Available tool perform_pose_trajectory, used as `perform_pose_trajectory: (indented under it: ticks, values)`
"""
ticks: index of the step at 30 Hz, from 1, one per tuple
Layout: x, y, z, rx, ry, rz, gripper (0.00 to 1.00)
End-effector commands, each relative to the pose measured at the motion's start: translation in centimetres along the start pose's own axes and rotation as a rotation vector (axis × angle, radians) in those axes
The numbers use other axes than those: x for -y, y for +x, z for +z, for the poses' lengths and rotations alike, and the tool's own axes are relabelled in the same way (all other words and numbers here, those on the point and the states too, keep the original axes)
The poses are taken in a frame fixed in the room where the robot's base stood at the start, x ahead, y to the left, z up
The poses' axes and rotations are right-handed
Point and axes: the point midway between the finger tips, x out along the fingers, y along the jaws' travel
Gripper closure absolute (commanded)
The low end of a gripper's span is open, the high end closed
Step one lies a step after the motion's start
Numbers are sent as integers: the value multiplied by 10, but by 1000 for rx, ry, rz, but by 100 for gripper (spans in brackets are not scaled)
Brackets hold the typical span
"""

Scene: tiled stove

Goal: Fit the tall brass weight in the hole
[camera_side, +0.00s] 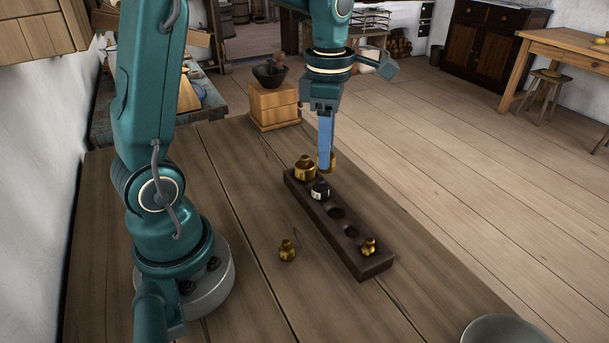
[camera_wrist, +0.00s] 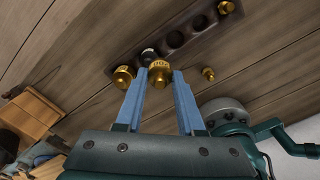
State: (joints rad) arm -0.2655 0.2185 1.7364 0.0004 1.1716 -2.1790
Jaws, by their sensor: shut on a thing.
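My gripper (camera_side: 325,164) is above the far end of the dark wooden block (camera_side: 366,268), its blue fingers pointing down. In the wrist view my gripper (camera_wrist: 161,74) is shut on a brass weight (camera_wrist: 160,66) with a knob. In the side view this held weight (camera_side: 333,161) is mostly hidden behind the fingers. The block has two empty holes, a larger one (camera_side: 336,213) and a smaller one (camera_side: 351,232). A wide brass weight (camera_side: 304,170) and a black weight with a pale label (camera_side: 319,190) stand at its far end. A small brass weight (camera_side: 369,246) is at the near end.
A loose brass weight (camera_side: 287,251) stands on the table left of the block; it also shows in the wrist view (camera_wrist: 208,73). A grey bowl (camera_side: 503,329) is at front right. The tabletop left of the block is mostly clear.

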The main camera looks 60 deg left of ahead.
Motion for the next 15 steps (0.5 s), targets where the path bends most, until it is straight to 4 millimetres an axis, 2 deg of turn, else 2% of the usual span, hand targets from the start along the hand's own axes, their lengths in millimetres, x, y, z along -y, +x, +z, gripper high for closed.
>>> perform_pose_trajectory:
  ticks: [1,5,15]
  values:
    - [7,1,10,-1,46,-3,100]
    - [19,4,23,-5,112,-10,100]
    - [24,6,27,-8,140,-13,100]
